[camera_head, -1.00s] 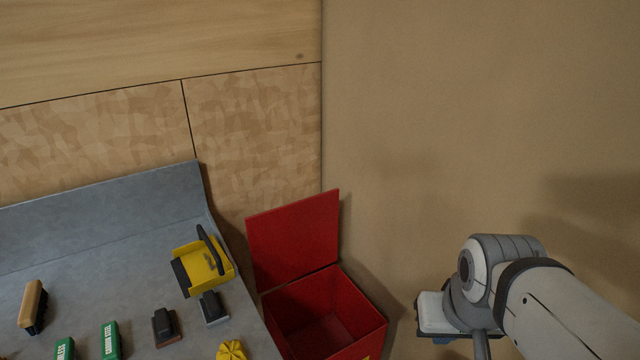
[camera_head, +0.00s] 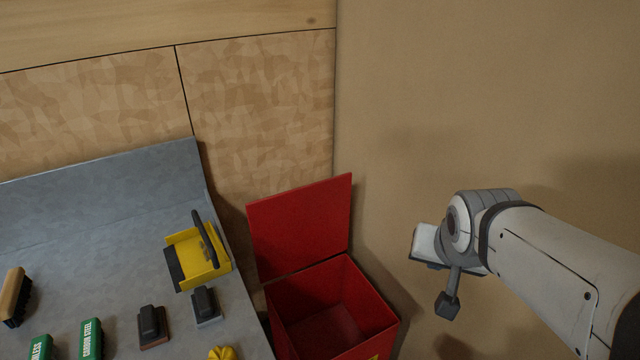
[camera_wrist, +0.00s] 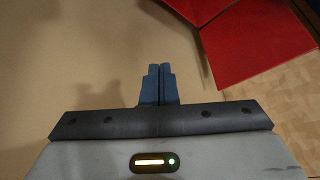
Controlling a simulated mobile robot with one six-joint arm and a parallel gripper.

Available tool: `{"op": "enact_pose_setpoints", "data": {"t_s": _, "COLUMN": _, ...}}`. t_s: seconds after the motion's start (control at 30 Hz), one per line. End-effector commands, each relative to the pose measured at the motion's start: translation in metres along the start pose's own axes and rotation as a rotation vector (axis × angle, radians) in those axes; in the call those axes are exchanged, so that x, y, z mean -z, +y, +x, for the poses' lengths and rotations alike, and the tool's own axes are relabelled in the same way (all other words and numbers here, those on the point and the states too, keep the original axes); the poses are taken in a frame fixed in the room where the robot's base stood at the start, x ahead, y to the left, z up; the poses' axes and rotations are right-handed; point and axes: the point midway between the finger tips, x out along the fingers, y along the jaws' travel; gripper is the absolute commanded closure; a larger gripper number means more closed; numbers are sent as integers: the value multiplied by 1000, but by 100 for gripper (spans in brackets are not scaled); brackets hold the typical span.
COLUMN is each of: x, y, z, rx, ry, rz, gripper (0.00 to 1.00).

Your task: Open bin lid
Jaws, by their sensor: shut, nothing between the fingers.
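The red bin (camera_head: 372,321) stands on the right of the grey bench in the head view. Its lid (camera_head: 300,226) is swung up and leans back towards the wall, and the inside of the bin shows. In the wrist view, red panels of the bin (camera_wrist: 250,45) show at the upper right, apart from my fingers. My gripper (camera_wrist: 158,70) is shut and empty, pointing at the tan wall. In the head view my arm is right of the bin, and its fingers cannot be made out.
The grey bench (camera_head: 110,240) holds a yellow tray-like holder (camera_head: 197,262), small dark blocks (camera_head: 152,322), green boxes (camera_head: 91,340) and a brush (camera_head: 14,295). A tan wall (camera_head: 480,90) rises behind my arm. Open space lies between the bin and my arm.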

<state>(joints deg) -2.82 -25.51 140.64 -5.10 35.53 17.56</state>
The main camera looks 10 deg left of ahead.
Motion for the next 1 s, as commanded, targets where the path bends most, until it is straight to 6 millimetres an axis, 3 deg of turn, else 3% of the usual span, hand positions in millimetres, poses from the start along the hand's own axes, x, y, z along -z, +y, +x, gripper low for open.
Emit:
{"op": "enact_pose_setpoints", "data": {"t_s": 0.03, "x": 8, "y": -6, "z": 43, "rx": 17, "ry": 67, "rz": 68, "gripper": 100}}
{"op": "enact_pose_setpoints", "data": {"t_s": 0.1, "x": 33, "y": -21, "z": 79, "rx": 70, "ry": 178, "rz": 181, "gripper": 100}}
{"op": "enact_pose_setpoints", "data": {"t_s": 0.3, "x": 88, "y": -86, "z": 167, "rx": 385, "ry": 401, "rz": 489, "gripper": 100}}
{"op": "enact_pose_setpoints", "data": {"t_s": 0.43, "x": 102, "y": -136, "z": 212, "rx": 668, "ry": 424, "rz": 665, "gripper": 100}}
{"op": "enact_pose_setpoints", "data": {"t_s": 0.6, "x": 101, "y": -189, "z": 245, "rx": 987, "ry": 336, "rz": 822, "gripper": 100}}
{"op": "enact_pose_setpoints", "data": {"t_s": 0.7, "x": 98, "y": -207, "z": 253, "rx": 1104, "ry": 274, "rz": 876, "gripper": 100}}
{"op": "enact_pose_setpoints", "data": {"t_s": 1.0, "x": 108, "y": -232, "z": 261, "rx": 1191, "ry": 219, "rz": 914, "gripper": 100}}
